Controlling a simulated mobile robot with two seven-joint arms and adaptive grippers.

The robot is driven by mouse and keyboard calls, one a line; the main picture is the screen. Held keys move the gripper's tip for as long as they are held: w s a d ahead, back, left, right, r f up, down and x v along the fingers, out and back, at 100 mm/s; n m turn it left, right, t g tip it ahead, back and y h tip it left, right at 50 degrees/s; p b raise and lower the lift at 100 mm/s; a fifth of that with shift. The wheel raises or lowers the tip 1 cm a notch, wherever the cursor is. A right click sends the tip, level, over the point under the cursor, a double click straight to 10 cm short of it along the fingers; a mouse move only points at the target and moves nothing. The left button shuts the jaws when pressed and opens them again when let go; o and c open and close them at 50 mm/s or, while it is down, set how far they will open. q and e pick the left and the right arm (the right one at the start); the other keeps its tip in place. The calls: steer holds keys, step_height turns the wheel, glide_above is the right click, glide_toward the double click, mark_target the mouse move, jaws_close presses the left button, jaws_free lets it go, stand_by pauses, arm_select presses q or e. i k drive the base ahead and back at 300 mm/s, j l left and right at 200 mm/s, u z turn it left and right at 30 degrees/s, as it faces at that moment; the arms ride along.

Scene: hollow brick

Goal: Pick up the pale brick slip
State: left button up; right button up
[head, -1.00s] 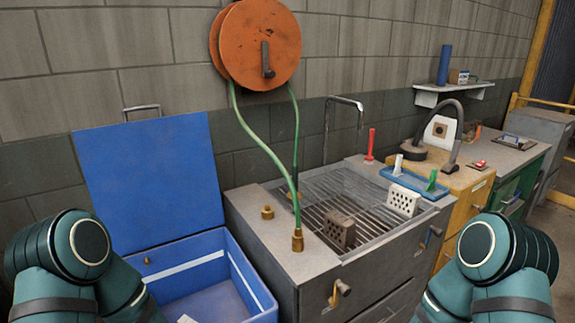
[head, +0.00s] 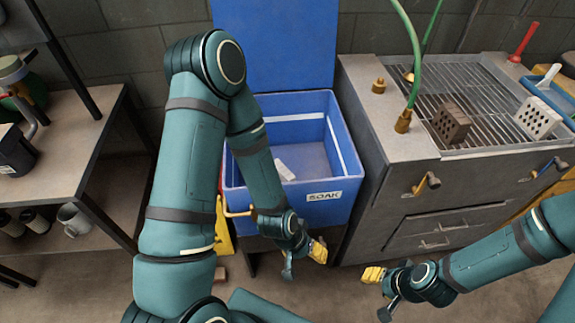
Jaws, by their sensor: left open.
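A small pale slip (head: 284,170) lies inside the blue bin (head: 325,197) labelled SOAK, on its floor toward the left. Its fine shape is too small to tell. My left gripper (head: 318,251) is open, with yellow fingertips, in front of the bin's lower front wall and apart from the slip. My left forearm covers the bin's left side. My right gripper (head: 373,275), also yellow-tipped, is right of the left one, in front of the grey sink unit; whether its fingers are apart does not show clearly.
The bin's blue lid (head: 275,45) stands open behind it. The grey sink unit (head: 375,120) on the right carries a brown holed brick (head: 451,124) and a pale holed brick (head: 539,118) on its grate. A shelf bench (head: 65,150) stands left. A small reddish piece (head: 220,272) lies on the floor.

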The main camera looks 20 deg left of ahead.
mark_target(534, 116)
steer(key=i+l+z, duration=0.3)
steer(key=l, duration=0.3)
steer(key=i+l+z, duration=0.3)
steer(key=i+l, duration=0.2)
steer(key=i, duration=0.05)
